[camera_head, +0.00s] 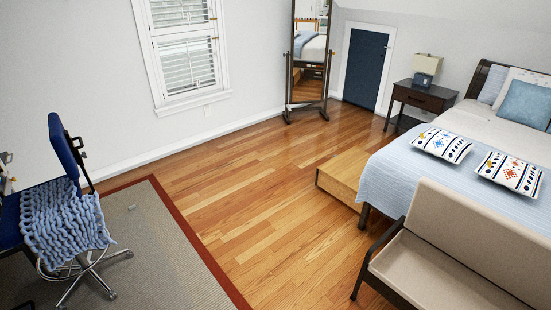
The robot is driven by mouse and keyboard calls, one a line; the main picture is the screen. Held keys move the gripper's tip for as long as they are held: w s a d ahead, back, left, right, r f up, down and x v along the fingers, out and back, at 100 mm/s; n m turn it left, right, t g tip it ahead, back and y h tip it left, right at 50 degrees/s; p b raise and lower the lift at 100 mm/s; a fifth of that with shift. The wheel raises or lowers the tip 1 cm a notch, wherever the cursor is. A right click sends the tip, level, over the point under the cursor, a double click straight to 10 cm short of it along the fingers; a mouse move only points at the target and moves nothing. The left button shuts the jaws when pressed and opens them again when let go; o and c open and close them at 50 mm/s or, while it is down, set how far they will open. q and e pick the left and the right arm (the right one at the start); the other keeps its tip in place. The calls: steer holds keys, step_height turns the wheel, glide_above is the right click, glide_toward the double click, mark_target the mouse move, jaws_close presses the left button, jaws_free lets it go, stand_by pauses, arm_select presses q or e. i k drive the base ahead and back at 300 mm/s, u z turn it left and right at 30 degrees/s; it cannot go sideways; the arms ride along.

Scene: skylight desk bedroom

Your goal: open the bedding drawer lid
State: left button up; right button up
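A light wooden bedding drawer (340,189) sits low on the floor at the left side of the bed (400,180). Its front and part of its flat, pale top show, and the top looks closed. Its right part is hidden behind the blue bed cover. I cannot make out a handle or a lid seam. Neither of my grippers is in view.
A beige bench (455,245) with dark arms stands at the front right. A dark nightstand (421,97) with a lamp and a standing mirror (307,60) are at the back. A blue chair (66,175) stands on the grey rug (150,240). The wooden floor between is clear.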

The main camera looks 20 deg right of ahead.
mark_target(347, 168)
steer(key=u, duration=0.2)
steer(key=i, duration=6.05)
steer(key=z, duration=2.55)
steer(key=i, duration=1.75)
steer(key=u, duration=0.6)
